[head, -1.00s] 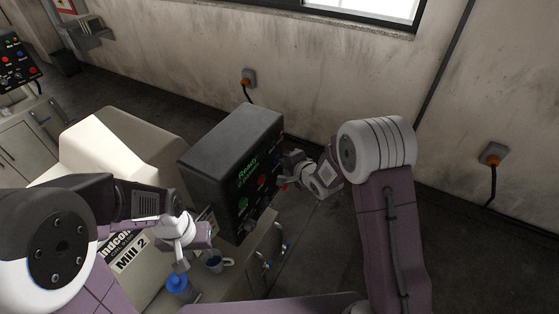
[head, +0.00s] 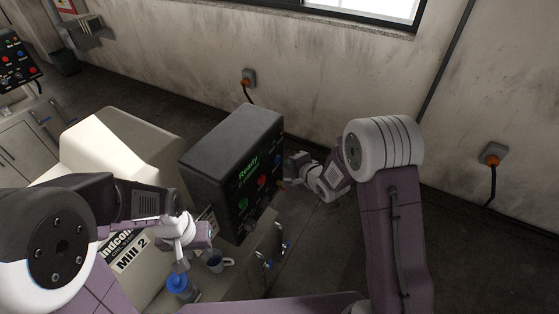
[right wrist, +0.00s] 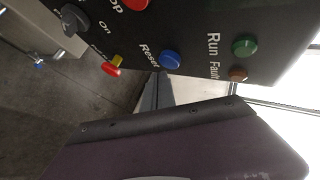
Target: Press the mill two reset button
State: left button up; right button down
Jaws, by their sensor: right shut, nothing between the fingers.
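The Mill 2 control box (head: 225,150) is dark, with a green "Ready" display and coloured buttons on its right-hand face. In the right wrist view the blue Reset button (right wrist: 170,60) sits near the panel's lower edge, beside its "Reset" label. My right gripper (head: 291,170) is shut and empty, just to the right of the box's button face. In the head view it appears apart from the panel; the exact gap is unclear. My left gripper (head: 182,252) hangs left of the box, above a blue-capped bottle (head: 180,286); its finger opening is unclear.
Near Reset are a green Run button (right wrist: 245,46), a brown Fault lamp (right wrist: 238,75), a red button (right wrist: 136,3), a black knob (right wrist: 75,20) and a red-yellow switch (right wrist: 111,68). A mug (head: 216,263) stands below the box. Floor is clear to the right.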

jog(key=s+d, duration=0.2)
jog(key=d, duration=0.2)
jog(key=shift+s+d+p, duration=0.1)
jog(key=shift+s+p, duration=0.25)
jog(key=shift+s, duration=0.05)
